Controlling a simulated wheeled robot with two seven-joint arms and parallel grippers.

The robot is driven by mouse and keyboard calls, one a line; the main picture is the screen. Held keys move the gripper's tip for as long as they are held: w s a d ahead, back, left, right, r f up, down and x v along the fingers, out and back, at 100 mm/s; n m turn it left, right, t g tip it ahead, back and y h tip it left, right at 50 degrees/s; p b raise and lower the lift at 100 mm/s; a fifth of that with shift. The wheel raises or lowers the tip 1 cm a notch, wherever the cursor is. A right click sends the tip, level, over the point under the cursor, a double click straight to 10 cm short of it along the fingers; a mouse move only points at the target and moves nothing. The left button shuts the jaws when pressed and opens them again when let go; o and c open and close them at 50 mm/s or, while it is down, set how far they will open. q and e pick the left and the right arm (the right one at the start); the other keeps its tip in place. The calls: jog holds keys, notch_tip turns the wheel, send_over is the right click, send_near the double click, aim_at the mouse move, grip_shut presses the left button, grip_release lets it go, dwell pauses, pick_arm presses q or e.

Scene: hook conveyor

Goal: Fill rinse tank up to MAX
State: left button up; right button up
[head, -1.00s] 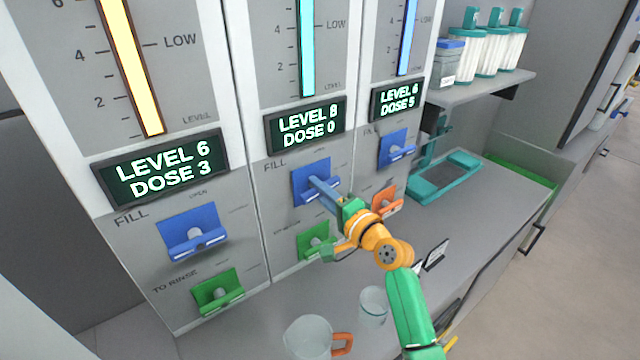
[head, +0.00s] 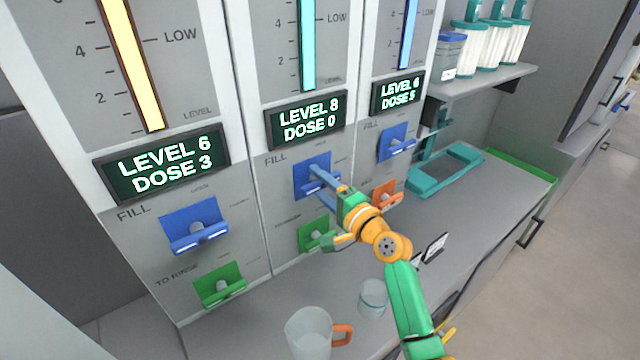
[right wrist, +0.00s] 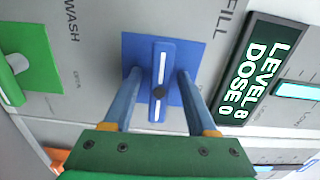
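The middle panel has a blue FILL handle on a blue plate (head: 300,172); the handle bar (right wrist: 161,62) with a white stripe shows in the right wrist view. My right gripper (right wrist: 158,78) is open, with one blue finger on each side of the bar and small visible gaps. In the head view my right gripper (head: 320,182) is at this plate and partly covers the handle. The middle display (head: 306,120) reads LEVEL 8, DOSE 0, under a cyan level bar (head: 308,45). A green handle (head: 316,236) is below. My left gripper is out of view.
The left panel has a blue FILL handle (head: 197,226) and a green TO RINSE handle (head: 220,286). A right panel has blue (head: 396,144) and orange (head: 385,193) handles. A jug (head: 309,333) and a glass (head: 373,298) stand on the counter below my arm.

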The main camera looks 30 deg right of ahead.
jog(key=s+d+b, duration=0.1)
jog(key=s, duration=0.6)
dwell(0.3)
